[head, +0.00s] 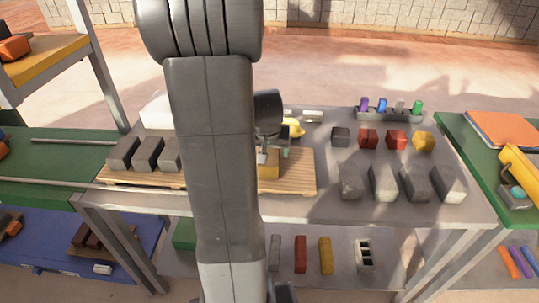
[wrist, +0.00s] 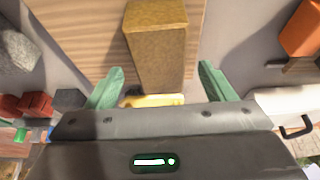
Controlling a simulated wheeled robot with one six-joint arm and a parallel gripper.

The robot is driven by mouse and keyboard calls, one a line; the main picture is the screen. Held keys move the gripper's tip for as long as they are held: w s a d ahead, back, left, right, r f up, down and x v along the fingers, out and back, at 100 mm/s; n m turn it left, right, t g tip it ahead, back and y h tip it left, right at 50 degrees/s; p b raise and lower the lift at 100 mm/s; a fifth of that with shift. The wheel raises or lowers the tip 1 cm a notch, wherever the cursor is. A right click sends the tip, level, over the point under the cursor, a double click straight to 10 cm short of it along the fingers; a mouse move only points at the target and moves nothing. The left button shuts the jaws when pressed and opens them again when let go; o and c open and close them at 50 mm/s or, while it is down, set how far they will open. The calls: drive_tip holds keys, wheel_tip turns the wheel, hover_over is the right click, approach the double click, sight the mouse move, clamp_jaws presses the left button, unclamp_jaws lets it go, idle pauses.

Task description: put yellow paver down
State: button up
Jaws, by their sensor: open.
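The yellow paver (head: 268,172) stands on the wooden slatted board (head: 302,178), near its right part and partly hidden behind my arm. In the wrist view the yellow paver (wrist: 156,48) shows as a brownish-yellow block over the board (wrist: 75,35). My gripper (wrist: 161,85) has its two green fingers spread wide, one on each side of the paver's line, with gaps between fingers and block. In the head view my gripper (head: 272,150) is just above and behind the paver, partly hidden by my arm.
Three dark grey blocks (head: 148,153) stand on the board's left part. Red, grey and yellow blocks (head: 397,140) sit in rows on the table's right. A yellow object (head: 293,127) lies behind my gripper. A rack with coloured pieces (head: 388,113) is at the back.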

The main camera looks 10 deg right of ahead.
sight(270, 157)
drive_tip(key=v, duration=0.7)
drive_tip(key=shift+f, duration=0.1)
drive_tip(key=b+x, duration=0.1)
drive_tip(key=x, duration=1.1)
drive_tip(key=shift+f, duration=0.25)
drive_tip(key=shift+r, duration=0.25)
